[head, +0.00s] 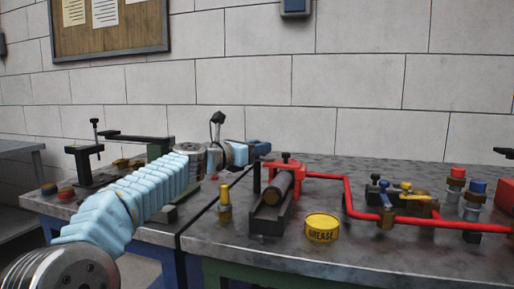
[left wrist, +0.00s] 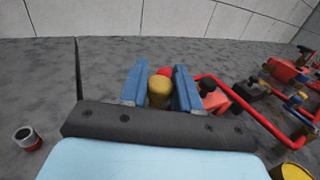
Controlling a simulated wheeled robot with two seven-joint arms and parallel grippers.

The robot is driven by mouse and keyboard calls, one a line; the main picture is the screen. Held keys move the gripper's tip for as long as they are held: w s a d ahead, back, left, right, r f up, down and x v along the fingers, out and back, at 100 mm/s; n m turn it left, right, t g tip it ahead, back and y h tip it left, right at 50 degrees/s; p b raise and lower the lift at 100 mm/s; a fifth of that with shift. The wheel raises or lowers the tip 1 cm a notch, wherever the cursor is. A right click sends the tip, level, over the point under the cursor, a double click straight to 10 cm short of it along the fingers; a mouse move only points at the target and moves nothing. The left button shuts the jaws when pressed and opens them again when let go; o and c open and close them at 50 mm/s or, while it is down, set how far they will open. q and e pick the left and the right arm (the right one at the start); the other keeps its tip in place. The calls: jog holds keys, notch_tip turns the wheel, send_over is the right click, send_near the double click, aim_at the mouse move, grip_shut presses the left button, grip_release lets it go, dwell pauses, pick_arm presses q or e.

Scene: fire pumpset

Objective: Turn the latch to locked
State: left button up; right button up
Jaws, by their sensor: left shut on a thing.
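My left gripper (head: 260,149) reaches over the back part of the bench. In the left wrist view its two blue fingers (left wrist: 160,88) stand either side of a brass-yellow rounded knob (left wrist: 159,91), shut on it. A red rounded part (left wrist: 164,72) shows just behind the knob. In the head view the knob is hidden by the gripper. I cannot tell for sure that this knob is the latch, nor which way it is turned. My right gripper is not in view.
A red clamp (head: 285,165) with a dark cylinder stands right of the gripper. A red pipe (head: 347,195) runs rightward past valves. A yellow grease tin (head: 322,229) and brass post (head: 225,206) stand in front. A gap (head: 207,207) splits the benches.

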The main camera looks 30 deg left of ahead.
pick_arm(q)
jog(key=m+h+p, duration=0.1)
jog(key=h, duration=0.1)
jog(key=m+g+h+p, duration=0.1)
jog(key=h+p, duration=0.1)
jog(key=shift+a+r+m+g, duration=0.1)
jog(key=shift+r+m+g, duration=0.2)
jog(key=shift+r+m, duration=0.1)
jog(key=shift+f+m+g+h+p, duration=0.15)
jog(key=shift+m+g+h+p, duration=0.2)
jog(key=shift+h, duration=0.25)
jog(key=shift+f, duration=0.1)
jog(key=o, duration=0.9)
jog(key=shift+o, duration=0.2)
jog(key=shift+f, duration=0.1)
